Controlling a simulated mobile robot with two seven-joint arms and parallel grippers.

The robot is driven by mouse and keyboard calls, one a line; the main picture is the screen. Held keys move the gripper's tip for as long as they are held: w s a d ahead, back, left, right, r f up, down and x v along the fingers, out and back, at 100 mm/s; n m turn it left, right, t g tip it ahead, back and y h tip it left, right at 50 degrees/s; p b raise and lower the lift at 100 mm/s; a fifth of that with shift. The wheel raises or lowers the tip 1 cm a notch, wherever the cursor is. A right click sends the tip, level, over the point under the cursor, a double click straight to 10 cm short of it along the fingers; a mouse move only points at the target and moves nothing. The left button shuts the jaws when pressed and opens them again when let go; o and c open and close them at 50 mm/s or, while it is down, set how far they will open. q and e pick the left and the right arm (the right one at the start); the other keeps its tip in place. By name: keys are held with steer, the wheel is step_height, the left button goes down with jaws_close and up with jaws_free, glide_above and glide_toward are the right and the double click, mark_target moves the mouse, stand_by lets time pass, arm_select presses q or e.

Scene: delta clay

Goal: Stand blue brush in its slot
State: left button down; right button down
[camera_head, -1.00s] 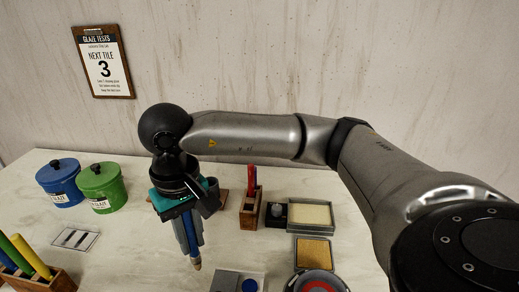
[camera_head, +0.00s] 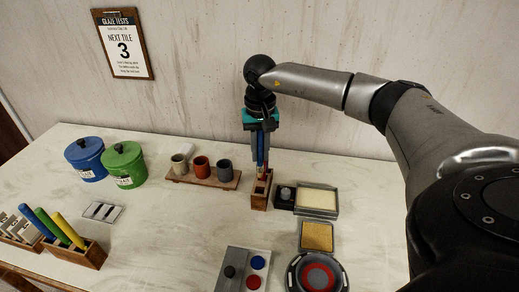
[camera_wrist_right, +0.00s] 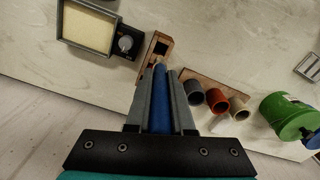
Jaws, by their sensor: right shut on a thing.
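My right gripper (camera_head: 261,158) points down and is shut on the blue brush (camera_head: 261,149). In the right wrist view the blue brush (camera_wrist_right: 160,103) lies between the two grey fingers, its pale tip pointing at the wooden brush holder (camera_wrist_right: 145,70). In the head view the wooden brush holder (camera_head: 259,202) stands on the table just below the fingertips. The brush's lower end overlaps the holder's top in the picture; I cannot tell whether it is inside a slot. My left gripper is not in view.
Left of the holder is a wooden rack with several cups (camera_head: 204,179). To its right are a dark box with a grey knob (camera_head: 285,194) and a cream sponge tray (camera_head: 317,200). Green (camera_head: 124,164) and blue (camera_head: 85,158) jars stand further left.

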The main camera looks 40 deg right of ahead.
mark_target(260, 165)
step_height(260, 165, down, 3)
steer(key=shift+r+b, duration=0.2)
steer(key=shift+b, duration=0.65)
steer(key=shift+f+b, duration=1.2)
steer(key=shift+f, duration=0.55)
steer(key=shift+f+b, duration=1.75)
steer(key=shift+f, duration=0.75)
steer(key=c, duration=0.7)
jaws_free()
steer(key=shift+r, duration=0.1)
